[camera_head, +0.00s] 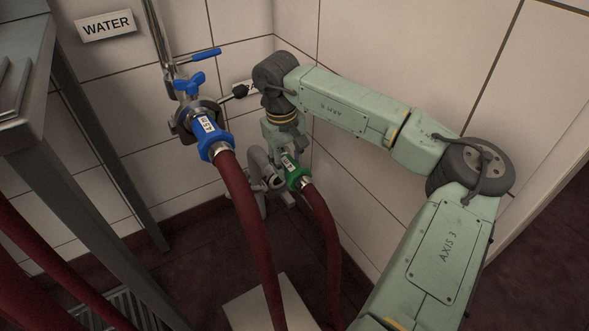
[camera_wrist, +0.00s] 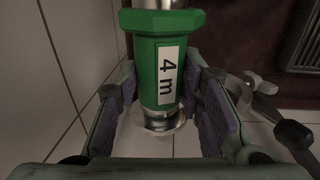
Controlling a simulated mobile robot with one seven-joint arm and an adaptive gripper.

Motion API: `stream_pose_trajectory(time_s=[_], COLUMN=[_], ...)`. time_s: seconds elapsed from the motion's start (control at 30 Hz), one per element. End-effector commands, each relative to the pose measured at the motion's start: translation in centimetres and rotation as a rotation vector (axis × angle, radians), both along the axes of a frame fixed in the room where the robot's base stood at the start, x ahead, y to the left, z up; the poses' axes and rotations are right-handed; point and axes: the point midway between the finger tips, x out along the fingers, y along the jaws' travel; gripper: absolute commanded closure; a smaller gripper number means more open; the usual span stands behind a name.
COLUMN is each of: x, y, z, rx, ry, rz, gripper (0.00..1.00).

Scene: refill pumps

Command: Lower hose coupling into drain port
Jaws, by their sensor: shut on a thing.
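The green hose coupling (camera_head: 297,178) with a white label is at my gripper (camera_head: 286,150), low in the wall corner. In the wrist view the coupling (camera_wrist: 167,68) reads "4 m" and lies between the purple pads of my gripper (camera_wrist: 164,92), which is shut on it. Its metal end (camera_wrist: 160,119) points toward the wrist view's bottom, with a pale ring around it. A dark red hose (camera_head: 323,232) runs down from it. Grey pipework (camera_head: 263,168), apparently the drain port, stands just left of the coupling. I cannot tell whether the coupling touches its opening.
A blue coupling (camera_head: 213,138) with another red hose (camera_head: 246,220) sits on the valve under the WATER sign (camera_head: 105,25). A metal table (camera_head: 62,135) stands at left. A lever with a dark knob (camera_wrist: 293,133) is close right of my gripper. Tiled walls flank the corner.

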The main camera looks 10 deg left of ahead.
Motion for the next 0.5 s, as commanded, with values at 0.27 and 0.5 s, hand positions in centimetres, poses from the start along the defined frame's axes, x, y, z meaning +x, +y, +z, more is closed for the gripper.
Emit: stream_pose_trajectory(time_s=[0.27,0.5], x=[0.0,0.0], y=[0.0,0.0], z=[-1.0,-3.0], rx=[0.000,0.000], ry=[0.000,0.000], rz=[0.001,0.001], gripper=[1.00,1.00])
